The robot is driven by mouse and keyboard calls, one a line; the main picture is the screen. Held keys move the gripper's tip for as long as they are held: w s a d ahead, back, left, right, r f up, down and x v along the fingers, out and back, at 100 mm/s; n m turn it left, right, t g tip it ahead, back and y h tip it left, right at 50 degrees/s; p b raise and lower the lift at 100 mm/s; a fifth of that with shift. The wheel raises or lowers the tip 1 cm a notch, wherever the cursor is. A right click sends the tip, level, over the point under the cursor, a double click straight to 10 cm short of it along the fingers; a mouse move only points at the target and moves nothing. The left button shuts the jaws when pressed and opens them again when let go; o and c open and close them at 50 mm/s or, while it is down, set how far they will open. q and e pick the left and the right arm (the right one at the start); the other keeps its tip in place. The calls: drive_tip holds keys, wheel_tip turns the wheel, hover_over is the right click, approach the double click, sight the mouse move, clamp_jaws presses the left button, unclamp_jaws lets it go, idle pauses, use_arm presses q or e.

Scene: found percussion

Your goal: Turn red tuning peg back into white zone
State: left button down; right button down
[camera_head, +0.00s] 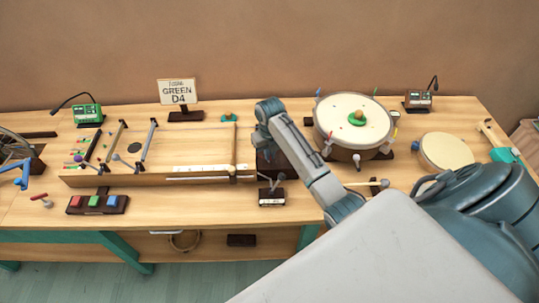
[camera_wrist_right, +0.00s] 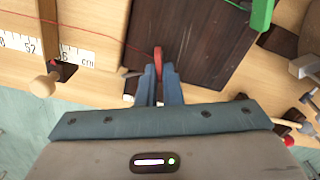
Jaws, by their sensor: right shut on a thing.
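In the right wrist view, the red tuning peg (camera_wrist_right: 157,60) stands at the edge of a dark wooden block (camera_wrist_right: 200,35). My right gripper (camera_wrist_right: 158,78) is shut on it, with the two blue-grey fingers on either side of its lower part. A thin red string runs left from near the peg. Small white patches (camera_wrist_right: 131,86) show beside the fingers; I cannot tell if they are the white zone. In the head view my right arm covers the peg, and part of the dark block (camera_head: 268,165) shows below it. My left gripper is not in view.
A long wooden string board with a ruler strip (camera_head: 200,171) lies left of the dark block. A drum (camera_head: 335,117) with coloured pegs stands to the right. A sign reading GREEN D4 (camera_head: 177,91) stands behind. A small dark stand (camera_head: 272,197) is in front.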

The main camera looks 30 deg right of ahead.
drive_tip(key=shift+r, duration=0.1)
drive_tip(key=c, duration=1.6)
unclamp_jaws()
wheel_tip(320, 180, up, 5)
drive_tip(key=shift+w+f+b, duration=0.1)
drive_tip(key=shift+f+b, duration=0.05)
drive_tip(key=shift+b, duration=0.75)
wheel_tip(320, 180, up, 6)
drive_tip(key=p, duration=0.3)
drive_tip(key=shift+p, duration=0.35)
